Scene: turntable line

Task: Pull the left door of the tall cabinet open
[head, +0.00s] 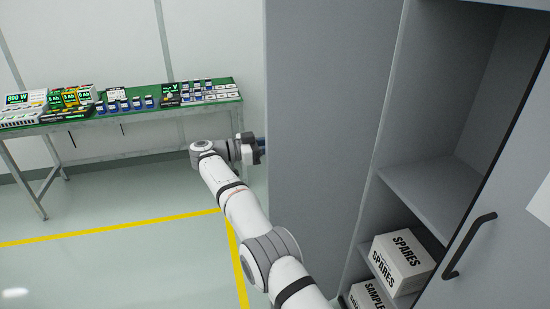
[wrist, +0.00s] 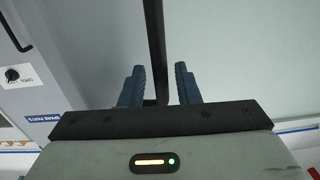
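The tall cabinet's left door (head: 315,130) stands swung out, and the cabinet interior (head: 440,100) shows beside it. The right door (head: 495,240), with its dark handle (head: 468,245), is at the lower right. My gripper (head: 262,148) is at the left edge of the left door, with its fingertips partly hidden behind it in the head view. In the wrist view a dark vertical handle bar (wrist: 154,45) stands between the two blue fingers of my gripper (wrist: 159,85). The fingers are apart, with a gap showing beside the bar.
White boxes marked SPARES (head: 402,263) and SAMPLE (head: 368,296) sit low in the cabinet. A green-topped table (head: 140,112) with packs and devices stands at the back left. The floor left of my arm is clear, with yellow lines. A grey unit (wrist: 35,85) with a knob shows in the wrist view.

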